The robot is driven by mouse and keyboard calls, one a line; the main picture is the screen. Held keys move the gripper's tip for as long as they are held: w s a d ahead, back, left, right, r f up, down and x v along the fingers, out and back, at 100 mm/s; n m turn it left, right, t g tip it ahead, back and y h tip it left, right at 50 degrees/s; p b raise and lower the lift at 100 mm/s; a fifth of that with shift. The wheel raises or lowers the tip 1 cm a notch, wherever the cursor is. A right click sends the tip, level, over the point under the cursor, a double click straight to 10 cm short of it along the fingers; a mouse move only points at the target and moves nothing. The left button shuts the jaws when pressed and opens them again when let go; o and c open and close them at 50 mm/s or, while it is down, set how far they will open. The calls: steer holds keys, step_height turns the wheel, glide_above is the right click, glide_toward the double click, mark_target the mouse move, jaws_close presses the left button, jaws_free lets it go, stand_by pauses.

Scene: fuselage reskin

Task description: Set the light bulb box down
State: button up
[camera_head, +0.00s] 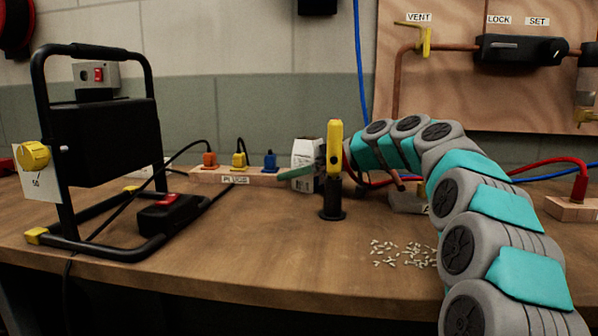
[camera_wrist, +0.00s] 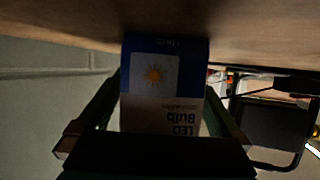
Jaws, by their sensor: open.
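The light bulb box (camera_wrist: 165,85) is blue and white with a sun picture and the words LED Bulb. In the wrist view, which is upside down, its blue end meets the wooden table top (camera_wrist: 70,25). In the head view the box (camera_head: 306,150) appears upright beside the plug strip, partly hidden by my gripper (camera_head: 298,172). My gripper (camera_wrist: 165,100) is open, with one finger on each side of the box. Whether either finger still touches the box is hard to tell.
A yellow-handled upright tool (camera_head: 334,150) stands in front of my gripper. The plug strip (camera_head: 237,177) lies to its left, and a black-framed unit (camera_head: 100,140) stands further left. Small pale pieces (camera_head: 402,253) lie near the front; bare table lies left of them.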

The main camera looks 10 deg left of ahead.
steer(key=shift+r, duration=0.1)
steer(key=shift+r, duration=0.1)
steer(key=v, duration=1.1)
steer(key=shift+s+d+b, duration=0.2)
steer(key=shift+d+b, duration=0.1)
steer(key=shift+b, duration=0.1)
